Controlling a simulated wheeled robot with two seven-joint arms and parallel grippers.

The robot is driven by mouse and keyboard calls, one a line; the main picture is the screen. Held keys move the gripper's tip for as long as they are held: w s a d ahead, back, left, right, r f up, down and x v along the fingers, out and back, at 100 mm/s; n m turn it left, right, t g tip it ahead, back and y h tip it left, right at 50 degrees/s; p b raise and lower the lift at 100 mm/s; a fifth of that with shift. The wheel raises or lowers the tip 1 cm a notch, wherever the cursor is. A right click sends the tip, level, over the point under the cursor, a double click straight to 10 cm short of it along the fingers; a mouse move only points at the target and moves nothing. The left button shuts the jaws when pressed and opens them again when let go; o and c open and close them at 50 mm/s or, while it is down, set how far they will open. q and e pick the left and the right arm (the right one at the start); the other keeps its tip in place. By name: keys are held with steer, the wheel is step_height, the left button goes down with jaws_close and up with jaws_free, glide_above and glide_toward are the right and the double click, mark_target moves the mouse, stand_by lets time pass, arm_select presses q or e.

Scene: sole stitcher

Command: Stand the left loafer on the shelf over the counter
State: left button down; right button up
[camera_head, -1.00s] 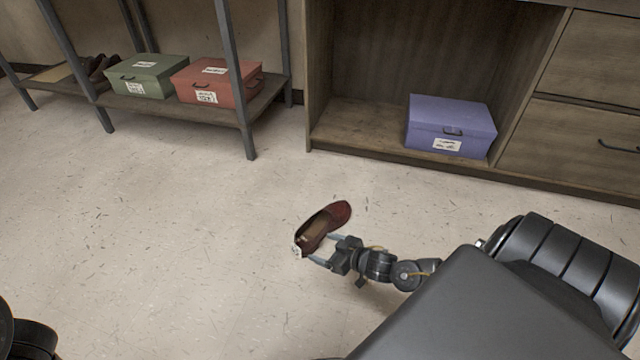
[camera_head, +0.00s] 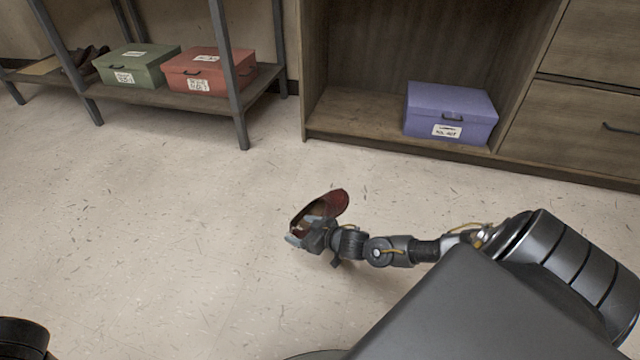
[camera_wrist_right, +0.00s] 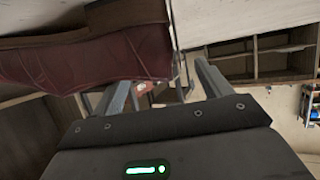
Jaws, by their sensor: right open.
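The dark red loafer (camera_head: 331,205) is in the middle of the head view, its rear part partly covered by my right gripper (camera_head: 303,229). My right gripper's fingers are spread at the loafer's rear end. In the right wrist view the loafer (camera_wrist_right: 75,58) fills the upper left, very close, and overlaps the left finger; my right gripper (camera_wrist_right: 165,78) shows its two fingers apart. I cannot tell whether the loafer touches the floor or the fingers. My left gripper and the shelf over the counter are out of view.
A wooden cabinet (camera_head: 312,132) holds a purple box (camera_head: 425,102) in its open bay. A low rack (camera_head: 205,104) on the left carries a green box (camera_head: 150,66), a red box (camera_head: 195,65) and dark shoes (camera_head: 76,62). The floor (camera_head: 150,220) between is clear.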

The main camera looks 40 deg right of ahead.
steer(key=shift+b+x, duration=0.55)
steer(key=shift+x, duration=0.5)
steer(key=shift+w+f, duration=0.1)
steer(key=shift+w, duration=0.05)
steer(key=c, duration=1.3)
steer(key=shift+c, duration=1.4)
